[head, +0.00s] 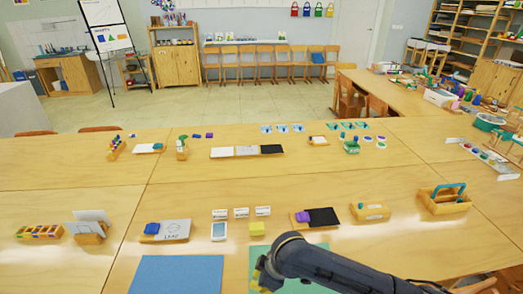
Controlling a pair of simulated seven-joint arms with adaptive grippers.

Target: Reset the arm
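My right arm comes in from the bottom right and reaches over the near table. Its gripper (259,277) hangs at the arm's end over a green mat (256,254), near the bottom edge of the head view. My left arm and gripper are not in view.
A blue sheet (176,275) lies left of the green mat. Behind the arm are a yellow block (257,229), a tray with a purple cloth and black pad (315,218), and a wooden caddy (444,206). Bare table lies between the rows.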

